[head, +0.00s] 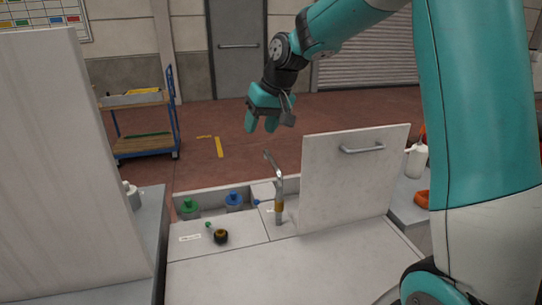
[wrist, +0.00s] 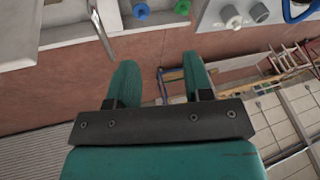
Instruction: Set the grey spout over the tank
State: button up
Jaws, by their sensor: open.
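The grey spout (head: 278,185) is a thin bent metal pipe with a brass-coloured collar, standing upright on the pale machine top left of a raised panel. Its upper end points up and to the left. The spout also shows at the upper left of the wrist view (wrist: 101,32). My gripper (head: 262,122) is open and empty, above and apart from the spout; its two teal fingers (wrist: 160,62) show in the wrist view. I cannot tell which part is the tank.
The raised white panel (head: 352,180) with a handle stands close right of the spout. A black round knob (head: 221,237) sits on the top at left. A tall white panel (head: 65,165) blocks the far left. A blue cart (head: 142,122) stands behind; floor there is clear.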

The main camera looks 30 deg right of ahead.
jog(key=w+d+f+m+t+h, duration=0.1)
jog(key=w+d+m, duration=0.15)
jog(key=d, duration=0.45)
jog(key=w+d+f+m, duration=0.1)
jog(key=w+d+f, duration=0.1)
jog(key=w+d, duration=0.3)
jog(key=p, duration=0.5)
send_near(272, 157)
jog(key=x, duration=0.9)
jog(key=shift+w+f, duration=0.1)
jog(key=shift+w, duration=0.3)
grip_shut()
jog(key=shift+d, duration=0.2)
jog(key=shift+h, duration=0.3)
